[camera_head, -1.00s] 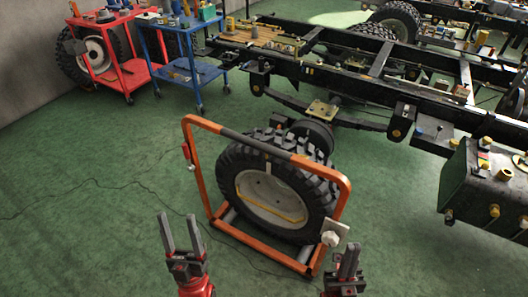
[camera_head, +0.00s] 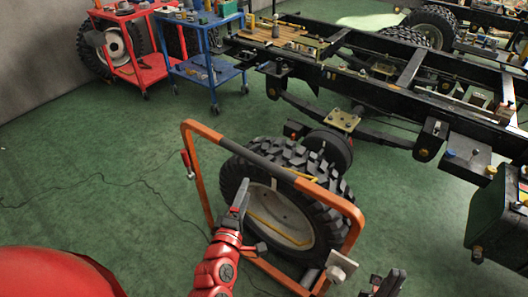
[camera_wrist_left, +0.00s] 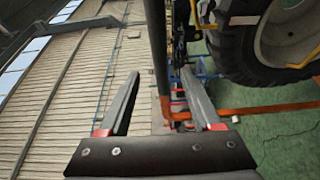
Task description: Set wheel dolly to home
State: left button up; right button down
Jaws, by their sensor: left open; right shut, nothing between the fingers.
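The wheel dolly (camera_head: 352,215) is an orange tubular frame with a dark grip section (camera_head: 228,143) on its top bar. It stands upright on the green floor and holds a large knobby wheel (camera_head: 325,205). My left gripper (camera_head: 250,217) is open in front of the wheel and below the top bar in the head view. In the left wrist view its fingers (camera_wrist_left: 160,100) are spread, with a dark bar, seemingly the dolly's grip, appearing between them; its depth is unclear. My right gripper (camera_head: 385,283) is shut and empty at the bottom edge, right of the dolly.
A truck chassis frame (camera_head: 400,105) with an axle hub (camera_head: 328,148) stands behind the dolly. A red cart (camera_head: 140,70) and a blue cart (camera_head: 212,75) stand at the back left. A cable lies on the floor at left; that floor is otherwise clear.

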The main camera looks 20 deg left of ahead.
pick_arm(q)
jog(key=w+a+p, duration=0.1)
jog(key=w, duration=1.5)
jog(key=shift+w, duration=0.15)
grip_shut()
dwell(0.8)
